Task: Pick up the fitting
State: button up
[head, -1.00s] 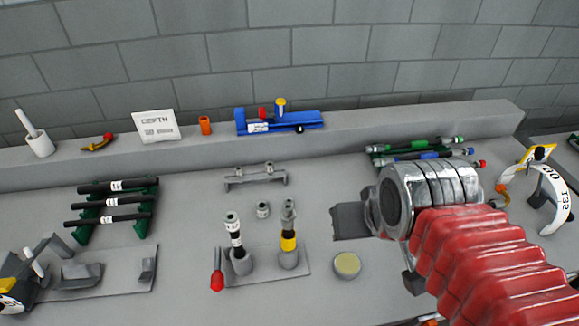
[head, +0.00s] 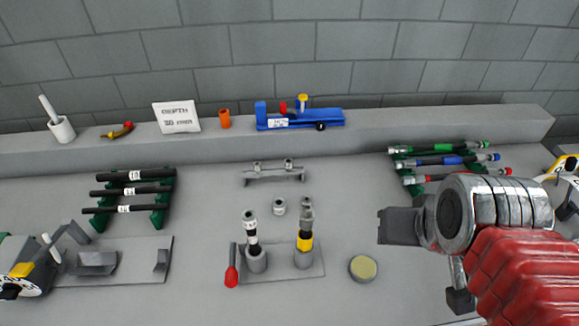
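A small grey metal fitting (head: 279,206) stands alone on the grey bench, in the middle of the head view. Two similar fittings (head: 288,163) sit on a low grey rack (head: 275,177) behind it. Two upright hoses in grey holders carry metal ends: one with a white label (head: 251,230), one with a yellow band (head: 305,240). My gripper (head: 400,226) is to the right of the lone fitting, clear of it and of the hoses. Its dark grey end points left. The fingers do not show clearly, and I see nothing held.
A red-handled tool (head: 231,270) and a round yellow-topped tin (head: 363,268) flank the hose holders. Black hoses (head: 130,191) lie on a green rack at left; coloured hoses (head: 445,160) lie at right behind my arm. A blue device (head: 300,120) is on the back ledge.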

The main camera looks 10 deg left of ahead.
aim_at(288, 162)
jog(key=k, duration=1.6)
jog(key=u, duration=0.4)
jog(key=i, duration=1.65)
